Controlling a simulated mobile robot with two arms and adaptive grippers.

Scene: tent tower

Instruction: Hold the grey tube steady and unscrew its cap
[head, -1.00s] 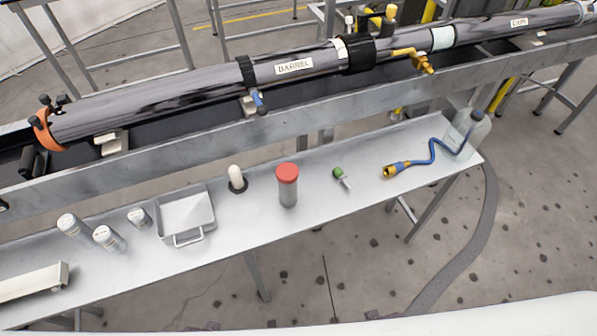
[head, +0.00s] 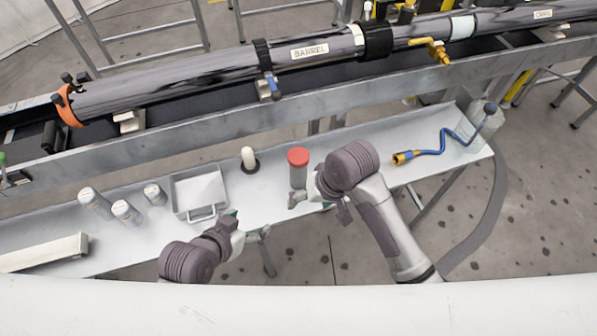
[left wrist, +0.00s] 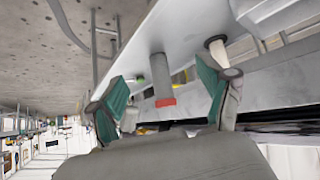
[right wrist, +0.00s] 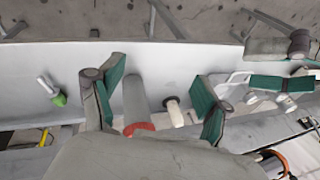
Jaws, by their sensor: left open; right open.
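The grey tube (head: 298,177) stands upright on the shelf with its red cap (head: 298,156) on top. My left gripper (head: 248,224) is open and empty, to the left of the tube and nearer the shelf's front edge. In the left wrist view the tube (left wrist: 159,72) and red cap (left wrist: 165,102) show between the open fingers, farther off. My right gripper (head: 317,199) is open, close by the tube on its right and front side. In the right wrist view the tube (right wrist: 134,97) and cap (right wrist: 138,129) lie between the spread fingers, nearer the left one; contact cannot be told.
A white peg on a black base (head: 249,159) stands left of the tube. A metal tray (head: 199,190) and several small jars (head: 126,212) are farther left. A green-tipped item (right wrist: 57,97) lies near the tube. A blue hose (head: 430,152) lies at right. The long barrel (head: 200,80) runs behind.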

